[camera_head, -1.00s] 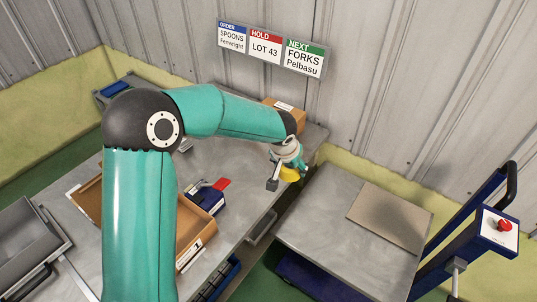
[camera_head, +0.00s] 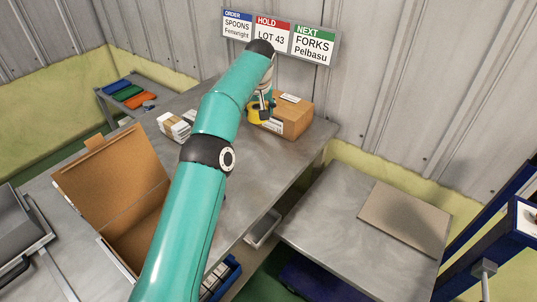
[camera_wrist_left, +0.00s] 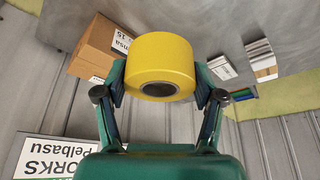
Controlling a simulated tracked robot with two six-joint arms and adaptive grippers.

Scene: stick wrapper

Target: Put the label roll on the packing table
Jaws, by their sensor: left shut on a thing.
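The label roll is a yellow ring with a dark core; it fills the top middle of the left wrist view (camera_wrist_left: 160,52). My left gripper (camera_wrist_left: 160,82) is shut on it, one finger on each side. I cannot tell whether the roll touches the tabletop. My right gripper is not in view.
A closed cardboard box (camera_head: 296,119) stands just right of the roll. Small white packs (camera_head: 175,126) lie to its left. An open carton (camera_head: 90,175) is at the table's left. A metal-topped cart (camera_head: 325,225) with a flat board stands right.

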